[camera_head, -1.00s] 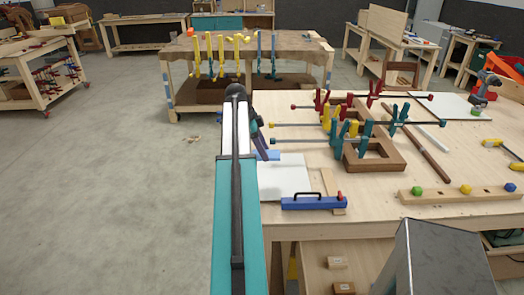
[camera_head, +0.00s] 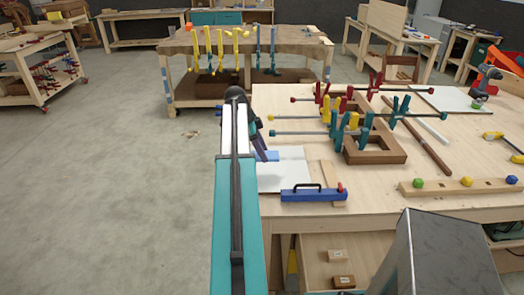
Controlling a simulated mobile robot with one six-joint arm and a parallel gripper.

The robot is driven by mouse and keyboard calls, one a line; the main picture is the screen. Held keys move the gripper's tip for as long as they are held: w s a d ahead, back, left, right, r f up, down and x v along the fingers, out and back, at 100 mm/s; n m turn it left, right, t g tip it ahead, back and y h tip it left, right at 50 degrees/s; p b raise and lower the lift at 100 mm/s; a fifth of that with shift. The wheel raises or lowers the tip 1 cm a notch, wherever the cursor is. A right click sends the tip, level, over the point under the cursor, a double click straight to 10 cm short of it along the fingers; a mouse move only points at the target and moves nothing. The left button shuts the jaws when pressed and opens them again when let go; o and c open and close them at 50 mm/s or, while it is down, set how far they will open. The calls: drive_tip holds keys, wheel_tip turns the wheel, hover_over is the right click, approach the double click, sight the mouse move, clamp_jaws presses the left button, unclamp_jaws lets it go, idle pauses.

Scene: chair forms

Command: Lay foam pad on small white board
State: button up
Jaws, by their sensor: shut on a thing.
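The small white board (camera_head: 290,172) lies flat on the near left part of the workbench, partly hidden behind my arm. A light blue foam pad (camera_head: 270,155) shows at my gripper (camera_head: 263,152), over the board's far left part. My gripper points downward and is shut on the pad. My arm hides part of the gripper and pad. I cannot tell from this view whether the pad touches the board.
A blue tool with a black handle (camera_head: 313,193) lies at the board's near edge. Clamps on a brown wooden frame (camera_head: 376,155) stand to the right. A wooden strip with coloured knobs (camera_head: 460,187) lies at the front right.

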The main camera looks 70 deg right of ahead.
sight(260, 159)
drive_tip(key=shift+f+b, duration=1.3)
drive_tip(key=shift+f, duration=1.6)
drive_tip(key=shift+f, duration=0.25)
drive_tip(key=o, duration=1.1)
drive_tip(key=shift+r, duration=0.1)
drive_tip(key=shift+b+v, duration=0.4)
drive_tip(key=shift+v, duration=0.5)
drive_tip(key=b+v, duration=0.2)
drive_tip(key=v, duration=1)
